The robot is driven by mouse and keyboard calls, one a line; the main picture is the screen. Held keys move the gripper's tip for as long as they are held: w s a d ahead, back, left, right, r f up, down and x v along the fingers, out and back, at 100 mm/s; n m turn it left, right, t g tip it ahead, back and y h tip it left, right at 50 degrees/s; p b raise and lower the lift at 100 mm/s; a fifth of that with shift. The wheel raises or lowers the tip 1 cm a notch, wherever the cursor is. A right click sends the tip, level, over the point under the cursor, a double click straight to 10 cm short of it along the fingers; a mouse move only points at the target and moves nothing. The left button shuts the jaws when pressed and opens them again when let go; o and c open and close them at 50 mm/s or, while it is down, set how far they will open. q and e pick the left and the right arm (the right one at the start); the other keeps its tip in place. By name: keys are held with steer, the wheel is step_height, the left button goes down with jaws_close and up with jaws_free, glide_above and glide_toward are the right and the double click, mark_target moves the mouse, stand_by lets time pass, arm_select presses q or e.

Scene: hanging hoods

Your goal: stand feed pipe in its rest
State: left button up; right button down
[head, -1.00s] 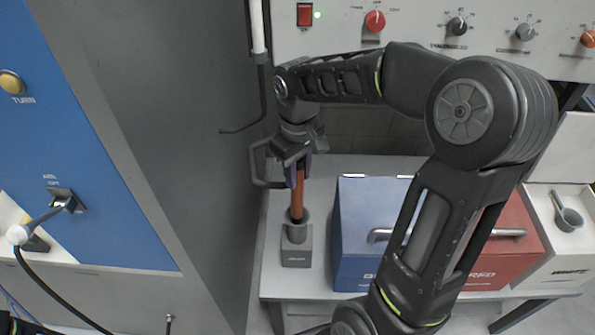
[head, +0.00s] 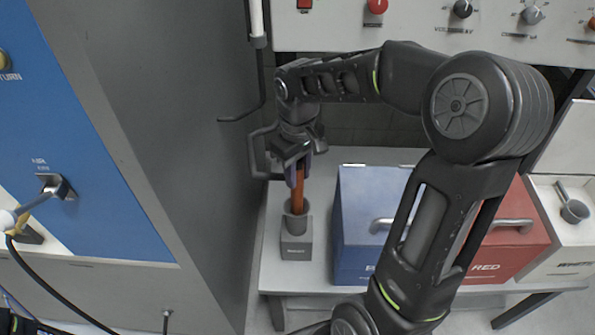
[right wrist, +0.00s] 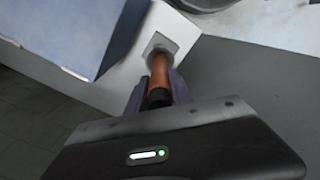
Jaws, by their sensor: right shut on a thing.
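The feed pipe (head: 298,196) is an orange-brown rod standing about upright, its lower end inside the mouth of the grey rest (head: 296,244). The rest is a small block with a round cup on top, standing on the light shelf. My right gripper (head: 297,172) is shut on the pipe's upper part, above the rest. In the right wrist view the pipe (right wrist: 160,80) runs from between the fingers to the rest (right wrist: 160,47). Whether the pipe touches the bottom of the cup is hidden. My left gripper is not in view.
A blue box (head: 360,215) stands on the shelf just right of the rest, with a red box (head: 515,240) and a white bin (head: 560,232) holding a scoop further right. A grey cabinet wall (head: 190,120) rises close on the left.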

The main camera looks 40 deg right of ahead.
stand_by(0.4)
steer(key=shift+f+b, duration=2.45)
steer(key=shift+f, duration=0.9)
steer(key=c, duration=1.1)
jaws_free()
steer(key=shift+o, duration=0.2)
steer(key=shift+r, duration=0.25)
step_height(320, 180, up, 7)
glide_above(297, 190)
steer(key=w, duration=0.1)
steer(key=shift+d+r, duration=0.2)
steer(key=shift+d, duration=0.25)
